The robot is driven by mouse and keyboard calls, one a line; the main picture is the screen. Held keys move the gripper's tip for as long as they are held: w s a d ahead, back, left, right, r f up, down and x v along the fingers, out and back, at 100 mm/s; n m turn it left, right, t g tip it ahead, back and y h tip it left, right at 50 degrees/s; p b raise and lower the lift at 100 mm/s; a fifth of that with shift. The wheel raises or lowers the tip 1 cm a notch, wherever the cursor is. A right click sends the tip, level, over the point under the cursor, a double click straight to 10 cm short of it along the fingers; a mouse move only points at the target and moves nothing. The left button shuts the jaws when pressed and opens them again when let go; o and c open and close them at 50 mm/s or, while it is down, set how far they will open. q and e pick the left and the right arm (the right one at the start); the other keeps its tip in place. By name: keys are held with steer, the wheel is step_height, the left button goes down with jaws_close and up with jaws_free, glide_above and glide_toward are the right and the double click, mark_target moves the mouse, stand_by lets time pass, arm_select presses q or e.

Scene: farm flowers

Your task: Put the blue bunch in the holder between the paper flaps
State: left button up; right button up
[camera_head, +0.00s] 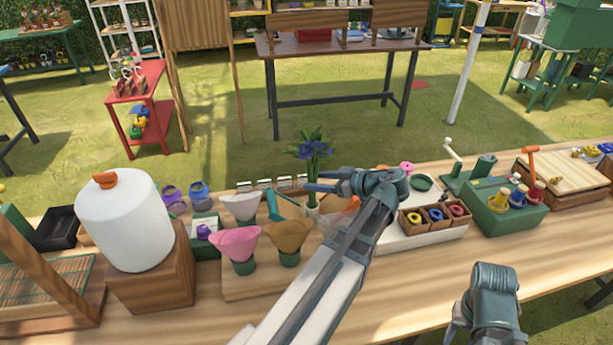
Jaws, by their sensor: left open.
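The blue bunch (312,149), with blue flowers and green leaves, stands upright behind the flower cones. Its lower end is at a small white pot (312,206); I cannot tell whether it rests inside. My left gripper (315,183) is open, its fingers pointing left at the stems just below the leaves. I cannot tell whether they touch. Paper flaps fan out from green holders on a wooden board: pink (237,242), brown (288,236), white (240,207) and teal (283,205). An orange one (340,217) is partly hidden by my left arm. My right gripper (488,325) is low at right, fingertips cut off.
A white paper roll (127,220) on a wooden block stands at left. To the right are a box of ribbon spools (435,217) and a green spool stand (505,210). The wooden front strip of the table (215,315) is clear.

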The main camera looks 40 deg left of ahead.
arm_select(q)
steer(key=p+v, duration=0.2)
steer(key=v, duration=0.4)
steer(key=shift+d+r, duration=0.2)
steer(key=shift+d, duration=0.15)
arm_select(e)
step_height(320, 180, up, 2)
steer(key=shift+r, duration=0.25)
arm_select(q)
steer(key=shift+d, duration=0.1)
arm_select(e)
steer(key=shift+d, duration=0.1)
